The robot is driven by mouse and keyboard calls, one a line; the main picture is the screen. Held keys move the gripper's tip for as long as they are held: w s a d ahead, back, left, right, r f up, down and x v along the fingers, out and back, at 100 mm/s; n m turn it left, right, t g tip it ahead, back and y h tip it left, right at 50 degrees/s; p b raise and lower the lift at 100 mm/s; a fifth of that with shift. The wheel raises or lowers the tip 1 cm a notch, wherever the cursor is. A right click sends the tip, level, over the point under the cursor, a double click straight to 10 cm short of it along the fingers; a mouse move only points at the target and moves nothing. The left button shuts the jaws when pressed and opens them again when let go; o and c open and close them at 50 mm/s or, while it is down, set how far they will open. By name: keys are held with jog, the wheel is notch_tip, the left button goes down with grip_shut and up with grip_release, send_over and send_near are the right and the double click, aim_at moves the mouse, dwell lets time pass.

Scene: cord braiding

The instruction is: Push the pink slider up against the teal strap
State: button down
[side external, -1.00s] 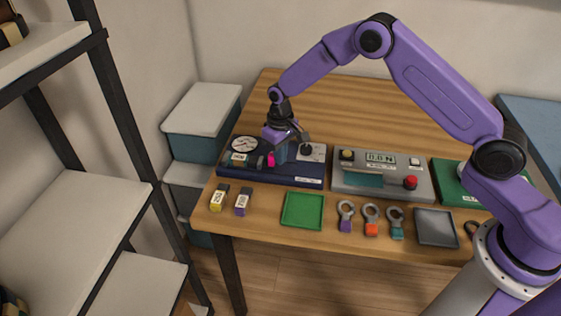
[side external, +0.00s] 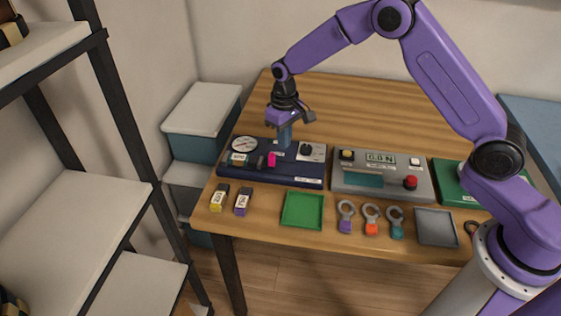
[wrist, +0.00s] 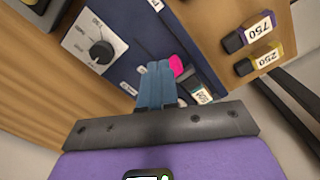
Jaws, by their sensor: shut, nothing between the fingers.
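The pink slider (side external: 271,159) stands on the navy device (side external: 290,177) at the left of the table. Left of it lies a dark block with a white 500 label (side external: 239,157) and teal edges, which look like the teal strap; whether slider and block touch is unclear. My gripper (side external: 284,145) is shut and empty, its blue fingers pointing down above the device, just right of the slider. In the wrist view, the pink slider (wrist: 176,65) shows right beside the fingertips (wrist: 160,66), and the labelled block (wrist: 203,96) is partly hidden behind my gripper.
A round dial (side external: 244,145) and a black knob (side external: 306,149) are on the device. In front lie a yellow block (side external: 218,199), a purple block (side external: 243,202) and a green tray (side external: 303,210). A grey unit (side external: 382,192) with a display stands to the right.

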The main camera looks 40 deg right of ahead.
jog(key=shift+r, duration=2.55)
jog(key=shift+s, duration=0.1)
jog(key=s+a+r+n, duration=0.15)
jog(key=s+r, duration=0.25)
jog(key=s, duration=0.6)
jog(key=s+r+n, duration=0.3)
jog(key=s+r, duration=0.1)
jog(key=s, duration=0.5)
jog(key=s+d+n, duration=0.2)
jog(key=s+d, duration=0.2)
jog(key=s, duration=0.6)
jog(key=s+d+n, duration=0.3)
jog(key=s+d, duration=0.2)
jog(key=s, duration=0.5)
jog(key=shift+d, duration=0.15)
